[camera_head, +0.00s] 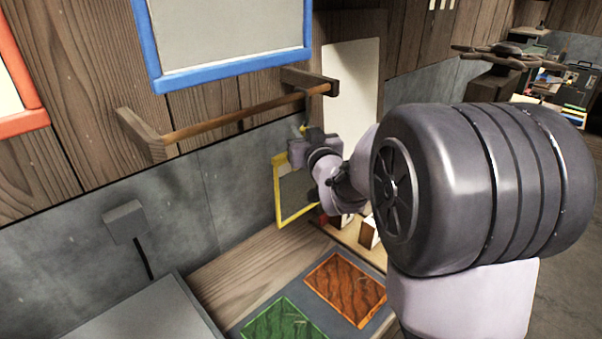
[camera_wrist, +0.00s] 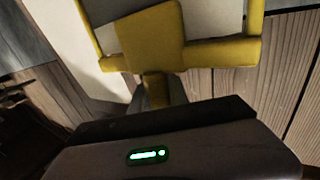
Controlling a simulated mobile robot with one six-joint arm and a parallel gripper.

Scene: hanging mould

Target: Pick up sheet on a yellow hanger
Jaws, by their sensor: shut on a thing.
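The yellow hanger (camera_head: 279,198) is a yellow frame around a grey sheet (camera_head: 297,190), below the right end of a wooden rod in the head view. My arm covers its right part. In the wrist view the yellow hanger (camera_wrist: 150,38) fills the top, with its narrow stem running down into my gripper. My gripper (camera_head: 304,137) is shut on this stem, near the top of the frame. Whether the hanger's hook touches the rod cannot be told.
The wooden rod (camera_head: 235,115) spans two wall brackets. Blue-framed (camera_head: 235,72) and red-framed (camera_head: 38,119) panels are on the wall. Below are an orange sheet (camera_head: 345,288), a green sheet (camera_head: 284,322) and a grey box top (camera_head: 135,318). Bare wooden tabletop (camera_head: 245,268) lies between.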

